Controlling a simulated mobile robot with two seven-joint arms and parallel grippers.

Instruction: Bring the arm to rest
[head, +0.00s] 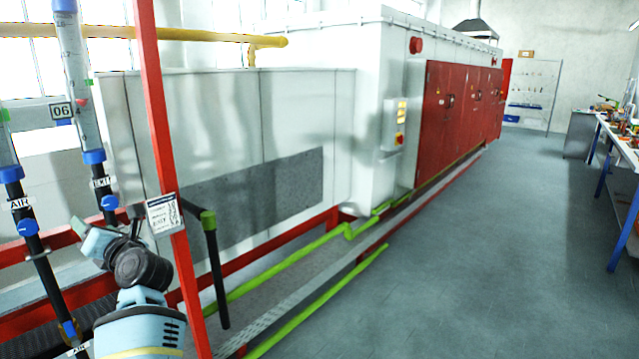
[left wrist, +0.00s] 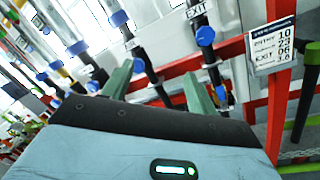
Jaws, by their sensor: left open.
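My left arm (head: 140,325) comes in at the lower left of the head view, bent at the wrist, in front of the red frame. My left gripper (head: 93,240) is at its end, near the pipes with blue fittings. In the left wrist view, the two greenish fingers of the left gripper (left wrist: 160,80) stand apart with nothing held between them. A dark pipe with a blue fitting (left wrist: 143,54) shows behind the gap; I cannot tell how far off it is. My right gripper is in neither view.
A red post (head: 155,120) carrying a printed card (head: 162,213) stands just right of my left wrist. Clear flow tubes (head: 76,60) rise at the left. A black lever with a green collar (head: 208,220) hangs right of the post. The grey floor (head: 450,270) at the right is clear.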

